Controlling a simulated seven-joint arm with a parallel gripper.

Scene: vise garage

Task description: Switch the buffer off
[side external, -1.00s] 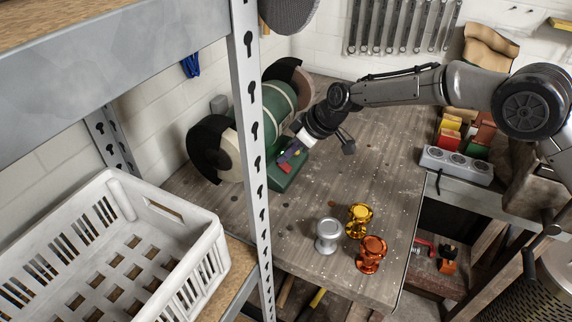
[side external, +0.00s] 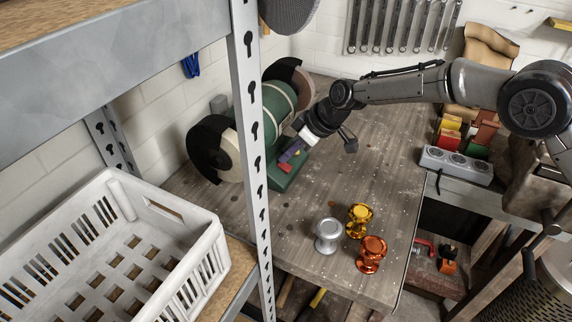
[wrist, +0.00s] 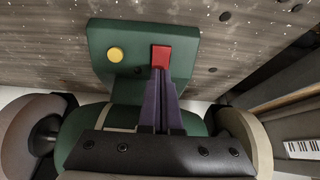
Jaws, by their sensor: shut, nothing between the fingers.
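The buffer is a green machine (side external: 274,108) with a wheel at each end, standing at the back left of the workbench. Its green base also shows in the wrist view (wrist: 110,77), with a red square switch (wrist: 161,54) and a round yellow button (wrist: 115,54) to its left. The red switch shows in the side view too (side external: 286,168). My gripper (wrist: 160,78) is shut and empty, its purple fingers pointing at the red switch. The fingertips overlap the switch's near edge in the wrist view; I cannot tell whether they touch it. In the side view my gripper (side external: 289,158) is over the base.
Silver (side external: 327,235), gold (side external: 358,220) and orange (side external: 371,254) spool-shaped parts stand near the bench's front edge. A grey power strip (side external: 456,165) lies at right. The bench middle is clear.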

